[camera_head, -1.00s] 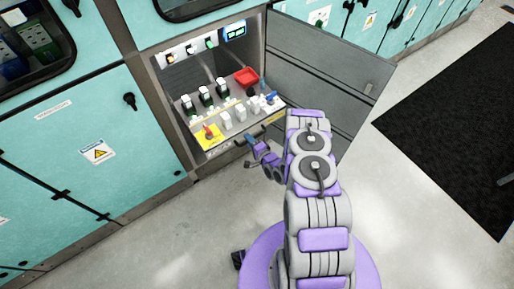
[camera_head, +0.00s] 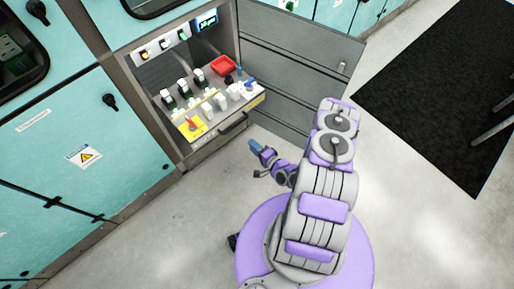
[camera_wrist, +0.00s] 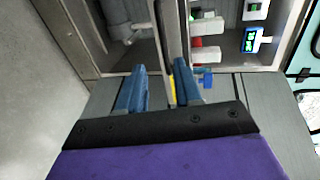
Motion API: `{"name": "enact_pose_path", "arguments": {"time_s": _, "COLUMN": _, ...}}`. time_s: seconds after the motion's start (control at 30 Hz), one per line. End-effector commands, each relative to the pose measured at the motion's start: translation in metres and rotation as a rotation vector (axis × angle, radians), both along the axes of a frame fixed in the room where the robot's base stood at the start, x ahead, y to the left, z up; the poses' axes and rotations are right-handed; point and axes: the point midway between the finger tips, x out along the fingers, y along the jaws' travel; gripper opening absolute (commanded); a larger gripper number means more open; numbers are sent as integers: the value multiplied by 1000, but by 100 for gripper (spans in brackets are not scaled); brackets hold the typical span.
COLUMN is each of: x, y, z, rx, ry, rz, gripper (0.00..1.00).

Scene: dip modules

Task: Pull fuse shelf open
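The fuse shelf (camera_head: 215,127) is a grey drawer with switches, white fuses and a red tray on top. The shelf (camera_wrist: 172,45) shows nearly edge-on beyond the fingers there. The handle is not clear in that view.
The grey cabinet door (camera_head: 295,75) stands open to the right of the shelf. Closed teal cabinets (camera_head: 60,150) line the left. A black mat (camera_head: 440,100) lies at the right. The floor (camera_head: 165,235) in front is clear.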

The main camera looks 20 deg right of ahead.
Motion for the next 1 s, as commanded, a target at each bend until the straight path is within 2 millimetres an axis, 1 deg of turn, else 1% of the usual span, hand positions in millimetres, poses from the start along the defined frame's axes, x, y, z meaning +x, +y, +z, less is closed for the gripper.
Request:
{"name": "enact_pose_path", "arguments": {"time_s": 0.1, "x": -9, "y": -3, "z": 2, "rx": 1, "ry": 0, "rz": -2, "gripper": 34}}
{"name": "enact_pose_path", "arguments": {"time_s": 0.3, "x": -15, "y": -4, "z": 3, "rx": -1, "ry": -1, "rz": 0, "gripper": 34}}
{"name": "enact_pose_path", "arguments": {"time_s": 0.87, "x": -14, "y": -4, "z": 3, "rx": -2, "ry": -2, "rz": 0, "gripper": 34}}
{"name": "enact_pose_path", "arguments": {"time_s": 1.0, "x": -7, "y": -7, "z": 5, "rx": -47, "ry": 13, "rz": 27, "gripper": 34}}
